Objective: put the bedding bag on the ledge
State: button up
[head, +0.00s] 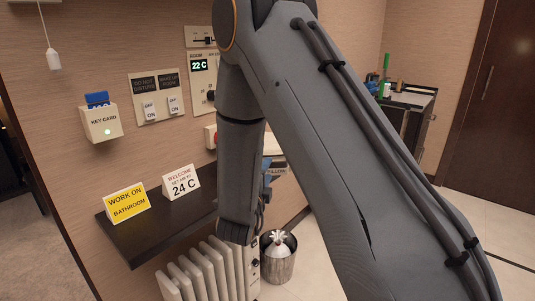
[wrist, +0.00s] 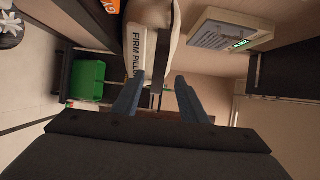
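A beige bag (wrist: 165,14) with a white label reading "FIRM PILL..." is at the top centre of the wrist view, just beyond my fingertips. I cannot tell whether the fingers touch the bag. A dark wall ledge (head: 146,233) is at the lower left of the head view, its right end hidden by my arm.
A white radiator (head: 205,272) and a metal bin (head: 279,267) stand below. A green container (wrist: 88,79) is left in the wrist view. Open floor lies at right.

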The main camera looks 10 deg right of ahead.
aim_at(279, 166)
jog(key=p+x, duration=0.1)
jog(key=x, duration=0.4)
jog(key=shift+w+f, duration=0.1)
grip_shut()
